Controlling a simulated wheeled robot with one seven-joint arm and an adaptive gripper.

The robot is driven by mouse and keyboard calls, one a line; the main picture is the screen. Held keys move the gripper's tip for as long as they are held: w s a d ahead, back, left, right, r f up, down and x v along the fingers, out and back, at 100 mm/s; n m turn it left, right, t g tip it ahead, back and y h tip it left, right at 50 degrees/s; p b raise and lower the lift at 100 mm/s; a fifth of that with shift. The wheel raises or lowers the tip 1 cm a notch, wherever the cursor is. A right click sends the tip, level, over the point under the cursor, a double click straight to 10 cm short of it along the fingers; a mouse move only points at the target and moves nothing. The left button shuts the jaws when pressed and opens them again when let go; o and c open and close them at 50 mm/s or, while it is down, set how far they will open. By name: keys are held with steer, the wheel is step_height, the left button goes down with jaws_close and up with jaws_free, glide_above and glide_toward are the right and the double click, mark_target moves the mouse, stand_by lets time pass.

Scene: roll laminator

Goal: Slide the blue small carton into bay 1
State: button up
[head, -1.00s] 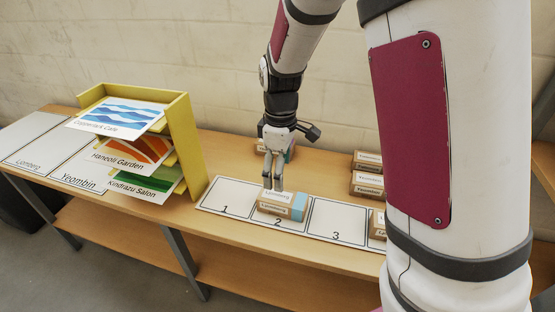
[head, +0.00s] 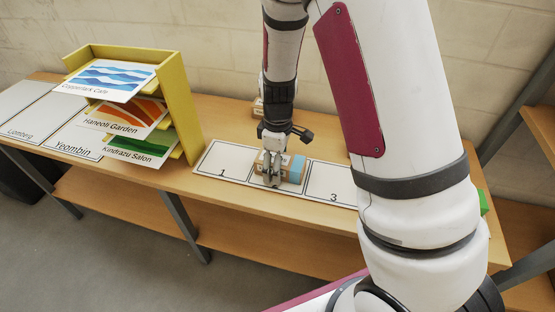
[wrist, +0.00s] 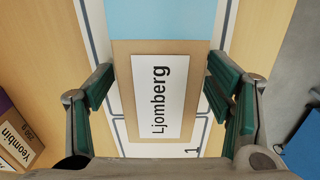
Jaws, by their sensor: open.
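The blue small carton (head: 298,170), brown with a light blue band, sits in bay 2 of the numbered white strip. In the wrist view, its brown top (wrist: 122,75) carries a white label reading "Ljomberg". My gripper (head: 271,182) is at the carton's left part in the head view and hides some of it. In the wrist view, the fingers of my gripper (wrist: 160,92) are open, one on each side of the carton. I cannot tell whether either finger touches it. Bay 1 (head: 226,160), left of the carton, is empty.
A yellow rack (head: 180,105) with picture cards stands left of bay 1. Bay 3 (head: 332,183) shows bare to the right, partly behind my arm. Another carton (head: 258,107) stands behind my gripper, and a Yeombin carton (wrist: 22,140) shows at the wrist view's left edge.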

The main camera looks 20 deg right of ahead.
mark_target(229, 160)
steer(key=c, duration=1.3)
steer(key=shift+w+a, duration=0.1)
steer(key=shift+a, duration=0.05)
steer(key=shift+w+a+b, duration=0.4)
steer(key=shift+w+a, duration=1.05)
steer(key=shift+a, duration=0.45)
steer(key=shift+w+a+b, duration=0.45)
steer(key=shift+w+a, duration=0.95)
steer(key=shift+a, duration=0.5)
steer(key=shift+w+a+b, duration=0.4)
steer(key=shift+w+a, duration=1.05)
steer(key=shift+a, duration=0.45)
steer(key=o, duration=1.3)
steer(key=o, duration=0.5)
